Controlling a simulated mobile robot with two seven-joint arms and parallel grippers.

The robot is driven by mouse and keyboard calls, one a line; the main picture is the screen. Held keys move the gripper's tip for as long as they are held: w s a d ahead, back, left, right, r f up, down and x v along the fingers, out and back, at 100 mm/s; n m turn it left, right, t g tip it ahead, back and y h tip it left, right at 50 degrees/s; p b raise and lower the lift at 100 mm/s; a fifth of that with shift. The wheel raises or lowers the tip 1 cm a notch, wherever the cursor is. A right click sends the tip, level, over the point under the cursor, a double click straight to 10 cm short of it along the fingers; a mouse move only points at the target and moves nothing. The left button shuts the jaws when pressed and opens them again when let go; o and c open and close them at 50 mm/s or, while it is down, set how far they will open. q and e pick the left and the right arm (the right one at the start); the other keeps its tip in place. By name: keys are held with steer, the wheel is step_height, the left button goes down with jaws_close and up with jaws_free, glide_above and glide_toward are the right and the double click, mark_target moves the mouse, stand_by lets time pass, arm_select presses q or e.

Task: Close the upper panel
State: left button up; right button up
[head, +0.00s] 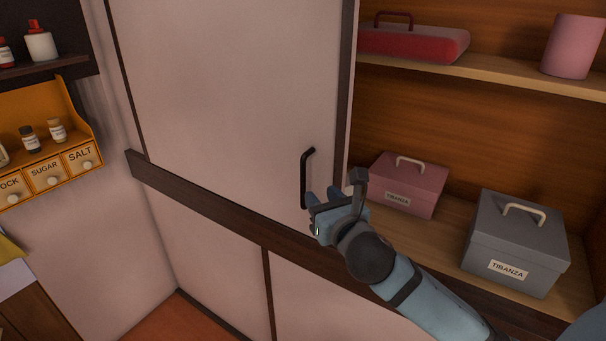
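The upper panel (232,95) is a large pale sliding panel with a dark frame on its right edge and a black bar handle (305,178) near its lower right. It covers the left part of the upper cabinet, and the right part stands open. My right gripper (335,188) is just right of the handle's lower end, with its fingers spread apart. One finger is close to the handle and the other is over the panel's right edge. Whether it touches the handle cannot be told. My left gripper is not in view.
The open shelves hold a pink box (408,184), a grey box (515,243), a red case (414,41) and a pink cylinder (572,46). A dark rail (215,206) runs below the panel. A spice rack (45,140) hangs at left.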

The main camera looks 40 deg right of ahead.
mark_target(304, 176)
steer(key=w, duration=0.3)
steer(key=w+d, duration=0.1)
steer(key=w, duration=0.2)
steer(key=w+d+p, duration=0.1)
steer(key=w, duration=0.2)
steer(key=shift+w, duration=0.4)
steer(key=shift+c, duration=0.2)
jaws_close()
